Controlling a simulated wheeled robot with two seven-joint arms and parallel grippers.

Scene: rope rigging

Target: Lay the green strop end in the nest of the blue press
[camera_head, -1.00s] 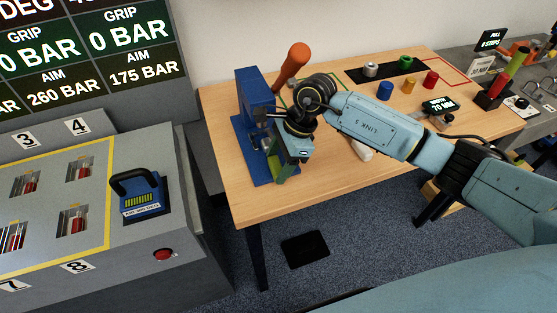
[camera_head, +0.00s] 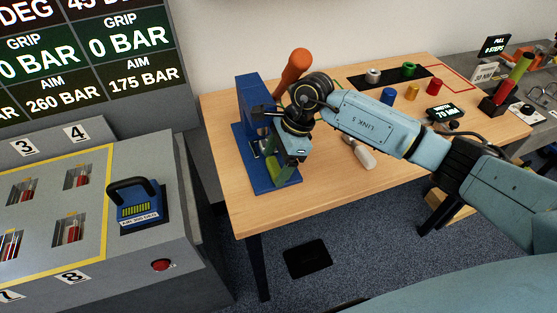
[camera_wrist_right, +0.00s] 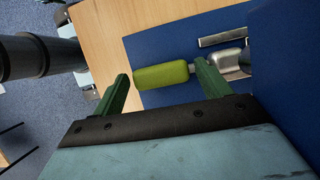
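The blue press (camera_head: 252,100) stands at the left end of the wooden table, with an orange-knobbed lever. Its blue base shows in the right wrist view (camera_wrist_right: 150,47), with a metal nest (camera_wrist_right: 226,61) on it. The yellow-green strop end (camera_wrist_right: 161,76) lies over the base, its narrow metal tip pointing at the nest; I cannot tell whether it is seated. My right gripper (camera_wrist_right: 163,80) is open, its green fingers apart around the strop end, with gaps visible. In the head view it is low at the press's front (camera_head: 280,165). My left gripper is not in view.
A grey console (camera_head: 140,240) is at the left. The table's front middle is clear.

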